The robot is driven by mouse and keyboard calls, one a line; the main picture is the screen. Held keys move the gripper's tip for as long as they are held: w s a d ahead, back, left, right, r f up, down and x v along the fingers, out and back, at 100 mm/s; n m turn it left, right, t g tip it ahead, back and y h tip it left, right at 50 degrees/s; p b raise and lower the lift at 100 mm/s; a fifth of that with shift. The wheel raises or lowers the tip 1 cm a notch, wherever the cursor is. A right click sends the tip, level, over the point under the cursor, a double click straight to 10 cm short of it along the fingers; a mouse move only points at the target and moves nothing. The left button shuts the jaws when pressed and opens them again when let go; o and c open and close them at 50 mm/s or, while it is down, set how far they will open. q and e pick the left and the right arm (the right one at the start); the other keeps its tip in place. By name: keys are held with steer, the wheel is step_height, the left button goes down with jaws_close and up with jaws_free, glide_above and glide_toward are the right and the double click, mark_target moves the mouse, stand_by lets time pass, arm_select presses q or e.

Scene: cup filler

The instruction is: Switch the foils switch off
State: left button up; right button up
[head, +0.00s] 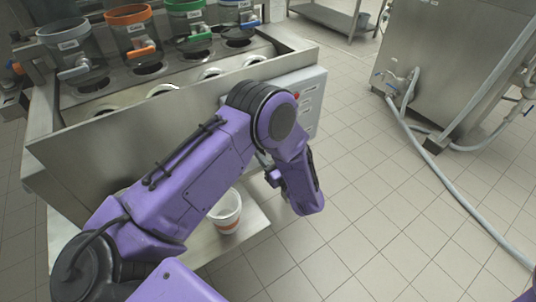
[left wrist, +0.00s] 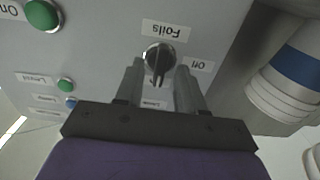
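The foils switch (left wrist: 157,58) is a black rotary knob on a grey panel, under an upside-down "Foils" label (left wrist: 166,30). Its handle stands roughly upright in the left wrist view. An "Off" label (left wrist: 200,65) is to its right, and another label lies below, partly behind my gripper. My left gripper (left wrist: 160,68) is open, one finger on each side of the knob, with small visible gaps; I cannot tell how deep the fingers reach. In the head view my purple arm hides the switch. My right gripper is not in view.
A green "On" button (left wrist: 43,14) and smaller green (left wrist: 65,85) and blue buttons are on the panel. A red button (head: 297,95) shows in the head view. A cup (head: 226,212) stands on the lower shelf. Colour-rimmed containers (head: 130,30) line the machine top.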

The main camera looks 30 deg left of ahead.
arm_select(q)
jaws_close()
steer(key=shift+n, duration=0.3)
steer(key=shift+s+f+n+b, duration=0.15)
steer(key=shift+n+b, duration=0.3)
steer(key=shift+n, duration=2.4)
steer(key=shift+s+f+n+b, duration=0.1)
steer(key=shift+n+b, duration=0.3)
steer(key=shift+n, duration=2.5)
steer(key=shift+s+f+n+b, duration=0.15)
steer(key=shift+n+b, duration=0.3)
steer(key=shift+n, duration=2.4)
